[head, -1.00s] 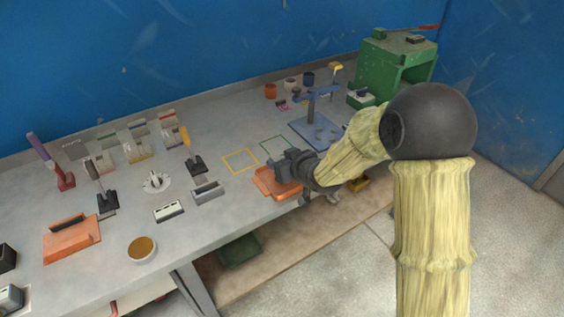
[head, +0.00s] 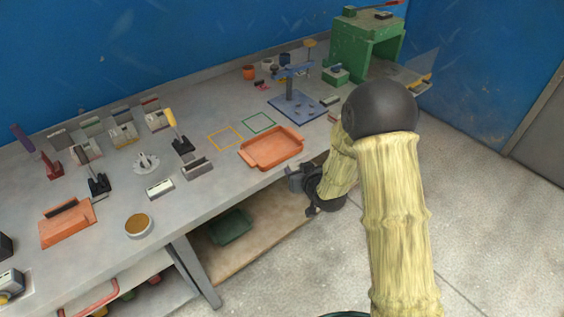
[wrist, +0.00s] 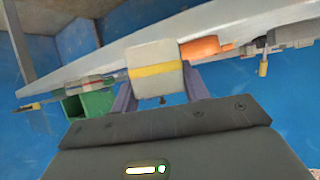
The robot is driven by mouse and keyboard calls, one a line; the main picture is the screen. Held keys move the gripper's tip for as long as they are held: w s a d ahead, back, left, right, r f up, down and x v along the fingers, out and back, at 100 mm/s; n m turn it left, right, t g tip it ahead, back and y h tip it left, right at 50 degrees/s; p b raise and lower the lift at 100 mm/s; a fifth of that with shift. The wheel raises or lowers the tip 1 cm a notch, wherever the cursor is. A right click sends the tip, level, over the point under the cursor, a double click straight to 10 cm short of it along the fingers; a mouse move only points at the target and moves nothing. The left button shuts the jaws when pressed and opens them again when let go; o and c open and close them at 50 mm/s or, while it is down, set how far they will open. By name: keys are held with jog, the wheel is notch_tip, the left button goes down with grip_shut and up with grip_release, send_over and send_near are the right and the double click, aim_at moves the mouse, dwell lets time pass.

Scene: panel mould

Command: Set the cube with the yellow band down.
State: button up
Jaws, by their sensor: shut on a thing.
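The cube with the yellow band (wrist: 155,68) is pale grey-white and sits between my gripper's fingers in the wrist view. My gripper (wrist: 158,88) is shut on it. In the head view my gripper (head: 296,180) hangs off the front edge of the workbench, just in front of the orange tray (head: 272,148). The cube cannot be made out in the head view. The orange tray looks empty and lies on the bench. A yellow outlined square (head: 225,138) and a green outlined square (head: 259,122) are marked on the bench behind it, both bare.
The bench (head: 215,183) has a blue-based stand (head: 297,105) to the right of the squares and a green box structure (head: 366,45) at the far right. Holders with tools crowd the left. A dark green bin (head: 230,226) lies on the shelf below.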

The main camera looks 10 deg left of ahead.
jog(key=s+d+f+m+h, duration=0.1)
jog(key=d+f+m+h, duration=0.1)
jog(key=d, duration=0.5)
jog(key=s+d+f+m+t+h, duration=0.1)
jog(key=s+d+f+m+h, duration=0.1)
jog(key=d+f, duration=0.3)
jog(key=s+d+f+m+h, duration=0.1)
jog(key=d+f, duration=0.3)
jog(key=d, duration=0.7)
jog(key=shift+s+m+t+h, duration=0.25)
jog(key=shift+m+t+h, duration=0.2)
jog(key=shift+h, duration=0.25)
